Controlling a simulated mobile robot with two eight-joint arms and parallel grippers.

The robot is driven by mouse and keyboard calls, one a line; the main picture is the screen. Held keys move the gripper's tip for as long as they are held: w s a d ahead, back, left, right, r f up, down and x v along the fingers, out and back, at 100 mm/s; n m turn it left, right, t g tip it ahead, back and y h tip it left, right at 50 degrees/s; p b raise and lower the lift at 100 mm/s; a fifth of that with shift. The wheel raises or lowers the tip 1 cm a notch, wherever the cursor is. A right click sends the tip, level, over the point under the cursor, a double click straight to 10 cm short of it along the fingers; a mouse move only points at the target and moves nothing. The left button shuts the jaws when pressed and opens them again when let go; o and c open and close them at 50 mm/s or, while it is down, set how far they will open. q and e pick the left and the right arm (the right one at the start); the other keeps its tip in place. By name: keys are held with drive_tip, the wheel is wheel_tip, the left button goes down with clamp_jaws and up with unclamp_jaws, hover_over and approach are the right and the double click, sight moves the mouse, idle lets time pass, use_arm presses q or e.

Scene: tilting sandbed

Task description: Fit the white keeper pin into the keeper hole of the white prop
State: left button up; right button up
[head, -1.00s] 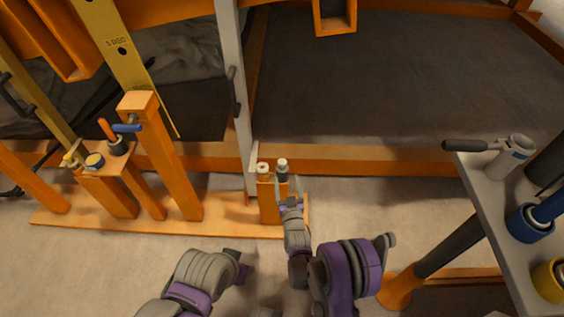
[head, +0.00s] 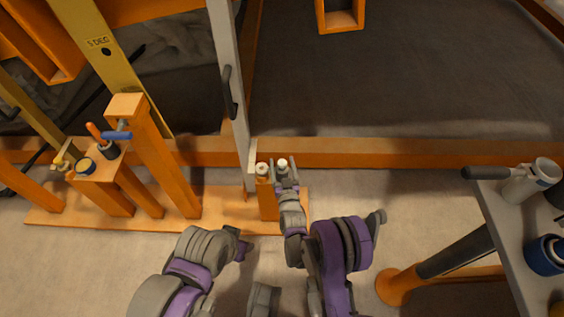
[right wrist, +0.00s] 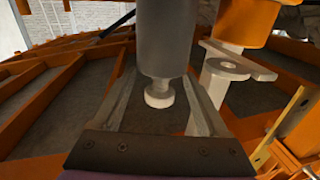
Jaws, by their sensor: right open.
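The white prop (head: 229,85) is a tall pale post standing a little tilted, with a dark handle on its side. Its foot has a pale plate with a round hole (right wrist: 232,65), seen close in the right wrist view. The keeper pin's white head (head: 282,162) shows just right of the foot; in the right wrist view this white knob (right wrist: 159,95) sticks out of a grey cylinder (right wrist: 165,38). My right gripper (head: 286,179) is open, its fingers on either side of the knob with gaps showing. My left gripper (head: 241,247) is low, its jaws unclear.
An orange base board (head: 110,214) carries orange posts and a small stand (head: 98,180) with tools at left. An orange beam (head: 400,153) edges the dark bed behind. A grey table (head: 500,215) with a handled cylinder stands at right.

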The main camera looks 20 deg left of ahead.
drive_tip(key=shift+s+r, duration=0.1)
drive_tip(key=shift+s, duration=0.05)
drive_tip(key=shift+c, duration=1.1)
clamp_jaws()
